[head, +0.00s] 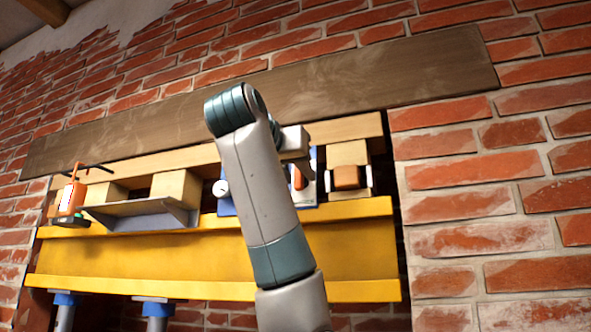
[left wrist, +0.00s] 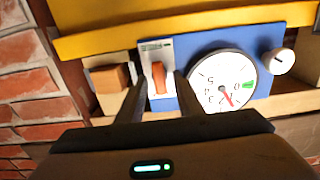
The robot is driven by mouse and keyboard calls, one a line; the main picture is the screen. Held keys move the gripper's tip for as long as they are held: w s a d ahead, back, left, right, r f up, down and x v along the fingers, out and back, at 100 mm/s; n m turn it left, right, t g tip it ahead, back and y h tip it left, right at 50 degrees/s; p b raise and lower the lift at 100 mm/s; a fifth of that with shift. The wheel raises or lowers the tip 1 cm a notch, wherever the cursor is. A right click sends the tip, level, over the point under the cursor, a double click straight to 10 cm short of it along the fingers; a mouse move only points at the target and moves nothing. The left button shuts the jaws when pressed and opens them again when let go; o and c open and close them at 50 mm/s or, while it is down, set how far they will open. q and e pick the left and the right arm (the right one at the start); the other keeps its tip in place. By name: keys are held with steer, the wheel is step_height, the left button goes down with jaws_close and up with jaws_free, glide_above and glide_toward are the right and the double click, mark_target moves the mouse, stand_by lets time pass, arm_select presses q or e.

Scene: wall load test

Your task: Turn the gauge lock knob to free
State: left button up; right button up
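A blue panel (left wrist: 216,42) holds a round white gauge (left wrist: 222,82) with a red needle and a green mark near its 0. Beside the gauge, an orange knob (left wrist: 158,78) stands nearly upright in the left wrist view on a white plate (left wrist: 157,50) with small green lettering, too small to read. The orange knob also shows in the head view (head: 298,179). My left gripper (left wrist: 160,88) is open, its two fingers on either side of the orange knob; contact is not clear. In the head view my arm hides the gauge. My right gripper is not in view.
A white knob (left wrist: 281,61) with a dark line sits beyond the gauge. A wooden block (head: 347,177) is beside the panel.

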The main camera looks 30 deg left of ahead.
arm_select(q)
steer(key=shift+c, duration=0.4)
jaws_close()
